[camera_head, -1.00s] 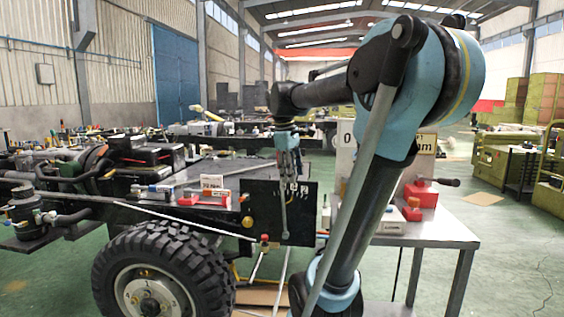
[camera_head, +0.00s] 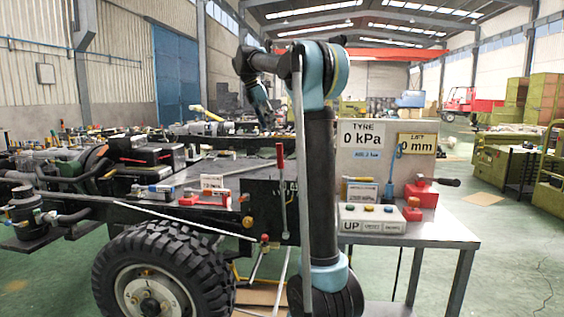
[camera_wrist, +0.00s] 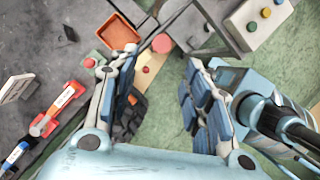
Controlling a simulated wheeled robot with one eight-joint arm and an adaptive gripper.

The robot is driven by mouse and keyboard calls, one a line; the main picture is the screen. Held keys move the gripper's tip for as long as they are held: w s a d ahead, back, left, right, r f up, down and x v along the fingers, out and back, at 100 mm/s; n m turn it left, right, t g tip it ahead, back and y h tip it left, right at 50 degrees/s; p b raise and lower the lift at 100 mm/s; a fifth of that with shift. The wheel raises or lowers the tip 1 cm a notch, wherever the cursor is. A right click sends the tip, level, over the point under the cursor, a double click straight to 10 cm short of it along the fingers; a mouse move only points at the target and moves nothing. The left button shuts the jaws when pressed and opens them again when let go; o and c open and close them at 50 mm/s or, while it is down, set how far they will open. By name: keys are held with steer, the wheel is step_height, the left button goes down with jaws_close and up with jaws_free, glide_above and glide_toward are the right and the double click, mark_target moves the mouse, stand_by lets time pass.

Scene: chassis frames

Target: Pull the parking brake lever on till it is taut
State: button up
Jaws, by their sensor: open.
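The parking brake lever (camera_head: 281,160) has a red grip on a thin grey rod and stands nearly upright against a black plate (camera_head: 261,207) on the chassis side. My gripper (camera_head: 267,126) hangs above and slightly left of the lever's top, apart from it. In the wrist view my gripper (camera_wrist: 162,60) is open, with its two padded fingers spread and nothing between the pads. A round red end (camera_wrist: 162,43), which looks like the lever's grip seen from above, shows just beyond the fingertips. The lever's lower end is partly unclear.
A bench (camera_head: 445,229) on the right carries a button box (camera_head: 371,219), a red block and a display reading "TYRE 0 kPa". A large tyre (camera_head: 150,275) stands below the chassis.

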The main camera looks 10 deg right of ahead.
steer(key=x, duration=1.7)
steer(key=shift+f, duration=0.15)
jaws_close()
